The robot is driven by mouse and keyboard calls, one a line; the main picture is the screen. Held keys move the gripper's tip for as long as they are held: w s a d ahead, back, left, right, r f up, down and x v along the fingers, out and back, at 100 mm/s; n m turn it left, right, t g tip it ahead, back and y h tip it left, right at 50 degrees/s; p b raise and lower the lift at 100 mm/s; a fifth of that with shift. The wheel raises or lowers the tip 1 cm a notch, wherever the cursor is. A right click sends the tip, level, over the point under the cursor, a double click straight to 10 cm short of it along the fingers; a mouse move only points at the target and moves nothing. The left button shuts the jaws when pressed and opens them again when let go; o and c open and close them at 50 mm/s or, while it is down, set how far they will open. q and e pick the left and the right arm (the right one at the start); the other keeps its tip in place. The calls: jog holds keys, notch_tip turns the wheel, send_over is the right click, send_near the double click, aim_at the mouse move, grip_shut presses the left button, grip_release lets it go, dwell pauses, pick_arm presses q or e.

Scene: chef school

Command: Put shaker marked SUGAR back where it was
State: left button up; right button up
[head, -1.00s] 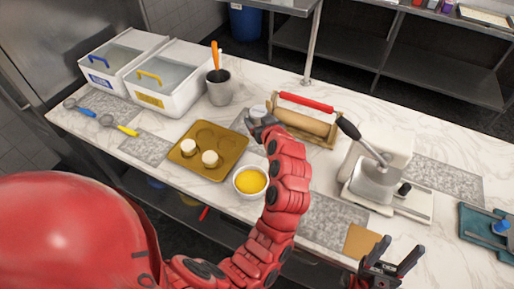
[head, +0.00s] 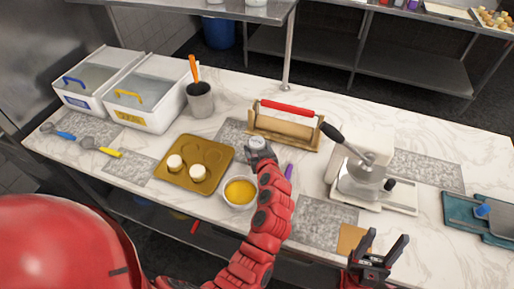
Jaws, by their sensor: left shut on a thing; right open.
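The shaker (head: 257,142) shows as a small pale, greyish top in my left gripper; its label cannot be read and its body is mostly hidden by the gripper. My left gripper (head: 258,150) is shut on it, over the counter between the muffin tray and the rolling pin stand. I cannot tell whether the shaker touches the counter. My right gripper (head: 383,253) is open and empty at the counter's front edge, near a tan board (head: 353,240).
The muffin tray (head: 168,178) holds two white pieces. A bowl of yellow liquid (head: 240,192) stands close to my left arm. The rolling pin stand (head: 285,128) is just behind the gripper. A purple item (head: 289,171) lies right of it. A press machine (head: 362,180) stands further right.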

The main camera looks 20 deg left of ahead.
pick_arm(q)
jog(key=shift+f, duration=0.1)
jog(key=o, duration=1.5)
jog(key=shift+b+v, duration=2)
jog(key=shift+v, duration=4.05)
